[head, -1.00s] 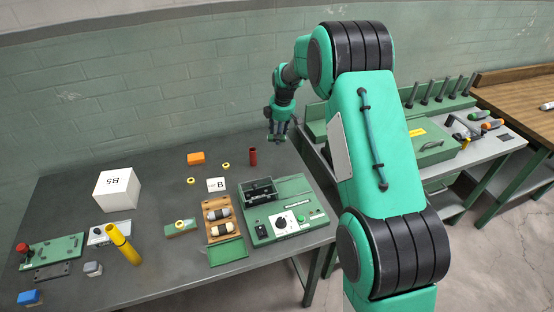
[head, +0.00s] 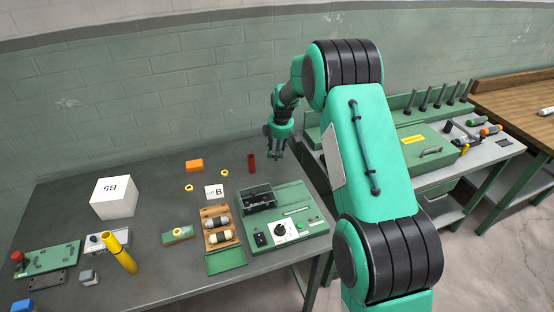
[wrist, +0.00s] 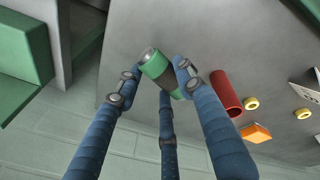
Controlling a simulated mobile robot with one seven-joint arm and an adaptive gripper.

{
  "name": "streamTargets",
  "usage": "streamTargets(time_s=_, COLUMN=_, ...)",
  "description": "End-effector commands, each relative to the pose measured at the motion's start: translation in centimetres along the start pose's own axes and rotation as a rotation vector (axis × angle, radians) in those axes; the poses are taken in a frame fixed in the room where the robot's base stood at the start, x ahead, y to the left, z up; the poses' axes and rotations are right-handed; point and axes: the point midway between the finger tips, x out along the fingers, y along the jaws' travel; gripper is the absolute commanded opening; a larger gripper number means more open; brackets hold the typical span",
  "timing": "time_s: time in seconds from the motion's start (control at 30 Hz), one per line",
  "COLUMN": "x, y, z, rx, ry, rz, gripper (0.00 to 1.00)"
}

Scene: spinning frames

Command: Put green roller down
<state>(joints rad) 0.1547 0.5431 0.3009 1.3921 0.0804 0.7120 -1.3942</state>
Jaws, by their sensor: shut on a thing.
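The green roller (wrist: 158,68), with a grey metal end, is held between the blue fingers of my gripper (wrist: 157,80) in the wrist view. It lies tilted across the fingertips, above the grey bench top (wrist: 215,35), near the bench's edge. I cannot tell whether it touches the bench. In the head view my gripper (head: 276,154) points down over the bench's far right corner, to the right of a red tube (head: 251,163). The roller cannot be made out clearly there.
The red tube (wrist: 226,92), yellow rings (wrist: 251,103) and an orange block (wrist: 256,133) are near my gripper. A green control box (head: 283,232), a wooden tray with rollers (head: 207,240) and a white box (head: 114,197) stand farther off. A second bench (head: 480,150) is at right.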

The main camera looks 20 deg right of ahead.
Motion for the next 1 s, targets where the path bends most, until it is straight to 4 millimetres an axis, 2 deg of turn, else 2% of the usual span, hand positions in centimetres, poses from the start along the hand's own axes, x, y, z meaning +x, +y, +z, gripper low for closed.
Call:
streamTargets(time_s=0.33, x=4.1, y=-0.8, z=0.4, rx=0.000, ry=-0.001, rz=-0.002, gripper=0.02)
streamTargets(time_s=0.87, x=4.8, y=-0.9, z=0.5, rx=0.000, ry=0.000, rz=0.000, gripper=0.02)
streamTargets(time_s=0.9, x=4.8, y=-0.9, z=0.5, rx=0.000, ry=0.000, rz=-0.001, gripper=0.43)
streamTargets(time_s=0.97, x=4.8, y=-0.9, z=0.5, rx=0.000, ry=0.000, rz=-0.001, gripper=0.55)
streamTargets(time_s=1.0, x=4.8, y=-0.9, z=0.5, rx=0.000, ry=0.000, rz=-0.001, gripper=0.56)
